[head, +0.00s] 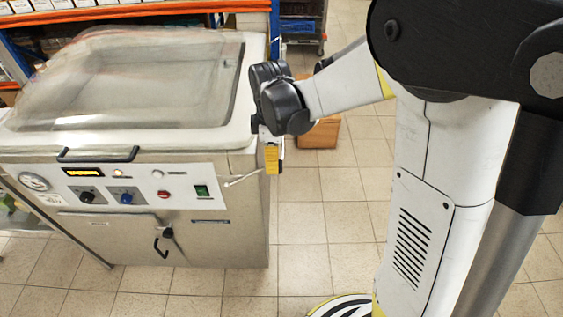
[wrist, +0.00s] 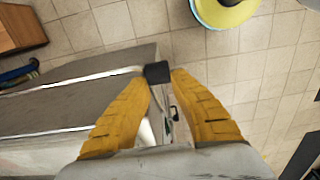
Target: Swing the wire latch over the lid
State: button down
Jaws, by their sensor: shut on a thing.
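The lid (head: 150,85) is a clear, domed cover on top of the steel machine (head: 240,225) at the left of the head view. A thin pale wire latch (head: 243,178) sticks out at the machine's right front corner, below the lid's rim. My gripper (head: 271,172) is beside that corner, pointing down. In the wrist view my gripper (wrist: 158,74) has its yellow fingertips shut on a small black grip (wrist: 157,70), which appears to be the end of the wire latch. The fingers hide the wire's end in the head view.
A brown box (head: 319,133) stands on the tiled floor behind my gripper. Shelving with an orange beam (head: 150,10) is behind the machine. The machine's front has a black handle (head: 97,156) and a control panel. The floor right of the machine is mostly clear.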

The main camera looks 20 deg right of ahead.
jog(key=shift+w+a+r+p, duration=0.2)
jog(key=shift+a+r+p, duration=0.1)
jog(key=shift+a+r, duration=0.4)
jog(key=shift+w+a+r+p, duration=0.2)
jog(key=shift+a+r+p, duration=0.1)
jog(key=shift+a+r, duration=0.35)
jog(key=c, duration=1.1)
grip_release()
jog(key=shift+a, duration=0.15)
notch_tip(320, 180, up, 12)
jog(key=shift+c, duration=0.2)
